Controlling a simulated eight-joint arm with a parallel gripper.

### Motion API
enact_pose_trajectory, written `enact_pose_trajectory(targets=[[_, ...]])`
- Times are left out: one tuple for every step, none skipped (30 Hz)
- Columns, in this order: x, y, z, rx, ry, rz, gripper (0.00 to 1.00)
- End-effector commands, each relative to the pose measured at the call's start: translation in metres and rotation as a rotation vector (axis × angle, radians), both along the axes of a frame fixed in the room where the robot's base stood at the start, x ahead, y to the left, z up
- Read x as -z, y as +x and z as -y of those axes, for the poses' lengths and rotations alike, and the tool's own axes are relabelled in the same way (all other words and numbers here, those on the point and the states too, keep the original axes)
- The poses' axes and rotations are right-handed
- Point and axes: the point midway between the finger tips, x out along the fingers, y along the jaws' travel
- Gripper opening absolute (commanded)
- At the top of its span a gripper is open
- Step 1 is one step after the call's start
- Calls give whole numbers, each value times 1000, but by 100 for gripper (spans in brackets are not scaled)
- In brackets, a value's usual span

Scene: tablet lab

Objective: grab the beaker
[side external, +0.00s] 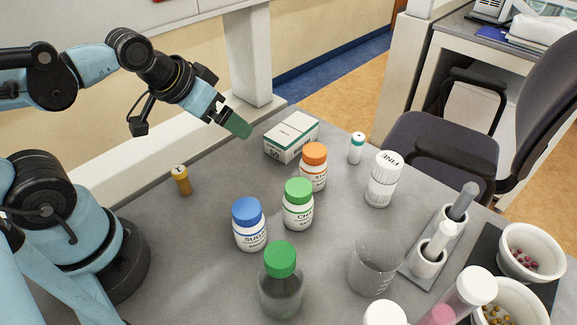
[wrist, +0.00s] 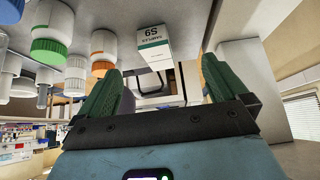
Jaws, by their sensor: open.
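The beaker (side external: 375,264) is a clear glass vessel standing upright on the grey table at the lower right of the side view. My gripper (side external: 237,125) is in the air at the upper left of that view, above the table's far edge and well apart from the beaker. In the wrist view my gripper (wrist: 160,90) shows its two green fingers spread, with nothing between them. I cannot pick out the beaker with certainty in the wrist view.
Blue-capped (side external: 249,224), green-capped (side external: 298,204) and orange-capped (side external: 313,167) bottles stand between my gripper and the beaker. A green-capped glass bottle (side external: 281,290) stands left of the beaker. A white-green box (side external: 291,137) lies near my gripper.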

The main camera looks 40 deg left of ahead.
Motion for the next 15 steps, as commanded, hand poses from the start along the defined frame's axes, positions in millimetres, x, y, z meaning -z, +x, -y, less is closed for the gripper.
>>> enact_pose_trajectory(targets=[[0,0,0,0,0,0,100],[0,0,0,0,0,0,100],[0,0,0,0,0,0,100],[-1,0,0,0,0,0,100],[-2,0,0,0,0,0,100],[-4,0,0,0,0,0,100],[-6,0,0,0,0,0,100],[-8,0,0,0,0,0,100],[-13,0,0,0,0,0,100],[-16,0,0,0,0,0,100],[-21,0,0,0,0,0,100],[-27,0,0,0,0,0,100],[-31,0,0,0,0,0,100],[-36,0,0,0,0,0,100],[-42,0,0,0,0,0,100]])
